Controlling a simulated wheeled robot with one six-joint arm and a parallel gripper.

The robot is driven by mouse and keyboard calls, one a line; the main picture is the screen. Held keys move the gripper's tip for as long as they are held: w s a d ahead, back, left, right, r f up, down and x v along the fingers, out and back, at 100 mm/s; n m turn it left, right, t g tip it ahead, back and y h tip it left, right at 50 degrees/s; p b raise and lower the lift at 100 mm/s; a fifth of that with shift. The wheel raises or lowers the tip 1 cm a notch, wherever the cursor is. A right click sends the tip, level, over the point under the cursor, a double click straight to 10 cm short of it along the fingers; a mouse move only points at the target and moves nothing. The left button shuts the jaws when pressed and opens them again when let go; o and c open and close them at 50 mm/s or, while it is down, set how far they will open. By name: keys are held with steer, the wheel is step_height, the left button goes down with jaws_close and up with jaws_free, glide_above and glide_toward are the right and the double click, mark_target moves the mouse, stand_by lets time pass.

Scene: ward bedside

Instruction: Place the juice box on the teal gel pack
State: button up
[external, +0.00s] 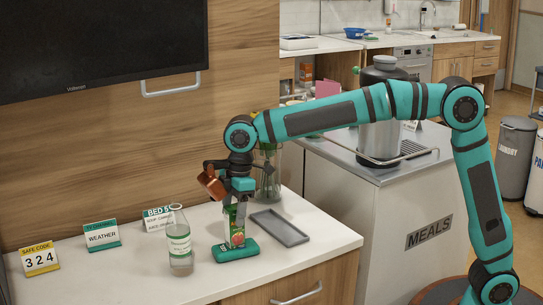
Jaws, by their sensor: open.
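The juice box (237,230), green with a red and orange picture, stands roughly upright on the teal gel pack (222,252). The gel pack lies flat on the white bedside counter and shows around the foot of the box. My gripper (238,203) points down from above, with its fingers open at the top of the juice box. The fingers hide part of the box's top. I cannot tell whether they touch it.
A shallow grey tray (279,230) lies to the right, with a glass vessel (270,188) behind. Sign cards, including a weather card (101,236), line the back left. The counter's front right is bare.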

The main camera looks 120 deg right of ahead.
steer(key=r, duration=0.3)
steer(key=s+r, duration=0.1)
steer(key=r, duration=0.6)
steer(key=shift+s+r, duration=0.3)
steer(key=shift+r, duration=0.1)
steer(key=s+a+r+t+h, duration=0.15)
steer(key=s+a+r, duration=0.25)
steer(key=a, duration=0.5)
steer(key=s+a+r+t, duration=0.3)
steer(key=a+r, duration=0.1)
steer(key=a, duration=0.5)
steer(key=s+a+r+t+h, duration=0.1)
steer(key=s+a+r+t, duration=0.25)
steer(key=a, duration=0.45)
steer(key=s+a+t+y, duration=0.1)
steer(key=s+a+t, duration=0.2)
steer(key=s+a, duration=0.5)
steer(key=s+a+t+y, duration=0.1)
steer(key=s+a+t, duration=0.3)
steer(key=s+a, duration=0.4)
steer(key=s, duration=0.6)
steer(key=shift+s+a+f+t, duration=0.15)
steer(key=shift+s+a+t, duration=0.05)
steer(key=shift+a+t, duration=0.1)
steer(key=shift+y, duration=0.25)
